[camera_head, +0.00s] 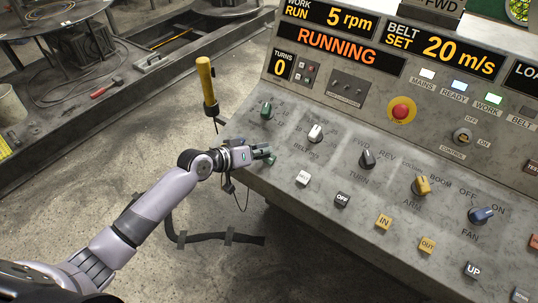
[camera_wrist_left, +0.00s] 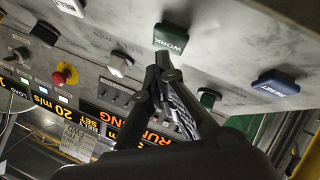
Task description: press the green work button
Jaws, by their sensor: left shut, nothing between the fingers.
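The green work button (camera_wrist_left: 171,38) shows in the left wrist view, on the sloped grey console, with its lettering upside down. In the head view it is mostly hidden by my left gripper (camera_head: 266,154), which is at the console's left front edge. In the left wrist view my left gripper (camera_wrist_left: 164,62) is shut and empty, its fingertips close to the edge of the work button. I cannot tell whether they touch it. My right gripper is not in view.
A blue reset button (camera_wrist_left: 275,83), a green knob (camera_head: 266,111) and a white knob (camera_head: 315,132) are nearby. A yellow-handled lever (camera_head: 207,82) stands left of the console.

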